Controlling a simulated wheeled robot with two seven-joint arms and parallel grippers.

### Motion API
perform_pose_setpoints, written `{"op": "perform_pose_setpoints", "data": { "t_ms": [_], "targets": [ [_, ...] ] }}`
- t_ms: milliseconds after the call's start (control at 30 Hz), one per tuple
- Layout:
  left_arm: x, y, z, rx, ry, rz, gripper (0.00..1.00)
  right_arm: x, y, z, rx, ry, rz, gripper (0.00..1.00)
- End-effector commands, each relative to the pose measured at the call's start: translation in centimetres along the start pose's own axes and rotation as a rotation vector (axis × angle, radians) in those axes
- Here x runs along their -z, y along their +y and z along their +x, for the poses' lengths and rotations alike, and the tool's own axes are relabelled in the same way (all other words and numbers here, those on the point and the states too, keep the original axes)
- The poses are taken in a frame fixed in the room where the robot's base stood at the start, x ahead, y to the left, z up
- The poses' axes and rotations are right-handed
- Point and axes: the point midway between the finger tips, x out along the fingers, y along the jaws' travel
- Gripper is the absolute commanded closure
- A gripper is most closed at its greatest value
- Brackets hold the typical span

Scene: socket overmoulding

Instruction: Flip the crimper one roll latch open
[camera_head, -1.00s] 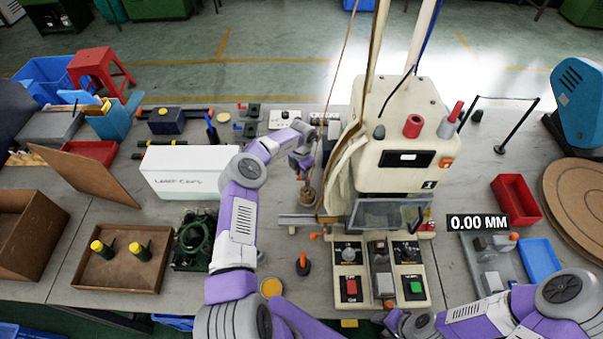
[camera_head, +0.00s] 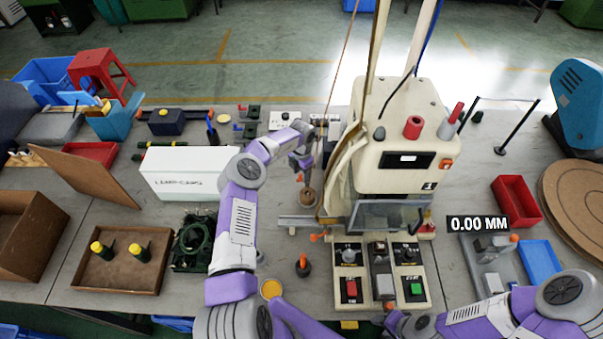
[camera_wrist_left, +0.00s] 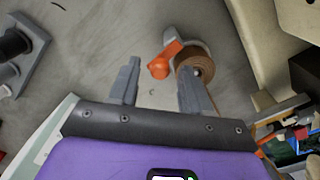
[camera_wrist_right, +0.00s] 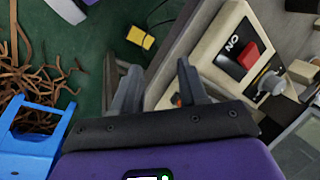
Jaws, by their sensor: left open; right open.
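Crimper one (camera_head: 395,160) is the cream machine marked "1" in the head view. At its left is a brown roll (camera_head: 307,196), seen end-on in the left wrist view (camera_wrist_left: 198,68). Beside the roll is a grey latch with an orange knob (camera_wrist_left: 158,68). My left gripper (camera_head: 301,165) is over this spot; in the left wrist view (camera_wrist_left: 160,66) its open fingers show on either side of the knob, the right finger overlapping the roll's lower edge. Contact cannot be told. My right gripper (camera_wrist_right: 158,65) is open and empty near the table's front edge.
A control panel (camera_head: 350,285) with red and green buttons stands before the crimper. A white box (camera_head: 185,172) and a brown tray (camera_head: 90,275) lie left of my left arm. A red bin (camera_head: 516,200) and a blue tray (camera_head: 540,260) are at the right.

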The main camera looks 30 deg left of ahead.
Motion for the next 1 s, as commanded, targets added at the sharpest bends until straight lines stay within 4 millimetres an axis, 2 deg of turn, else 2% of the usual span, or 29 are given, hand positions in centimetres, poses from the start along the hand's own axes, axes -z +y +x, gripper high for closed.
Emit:
{"op": "perform_pose_setpoints", "data": {
  "t_ms": [200, 400, 567, 1000],
  "targets": [
    [-0.1, 0.1, -3.8, -0.003, -0.004, 0.0, 0.52, 0.0, -0.1, -0.2, 0.0, 0.0, 0.0, 0.57],
    [0.0, 0.1, -6.4, -0.003, -0.003, 0.0, 0.52, 0.0, -0.1, -0.3, 0.0, 0.0, 0.0, 0.57],
    [0.0, 0.0, -7.0, -0.001, -0.001, 0.001, 0.52, 0.0, -0.1, -0.3, 0.0, 0.0, 0.0, 0.57],
    [0.0, 0.0, -7.0, -0.001, -0.001, 0.0, 0.52, 0.0, -0.1, -0.3, 0.0, 0.0, 0.0, 0.57]
  ]
}}
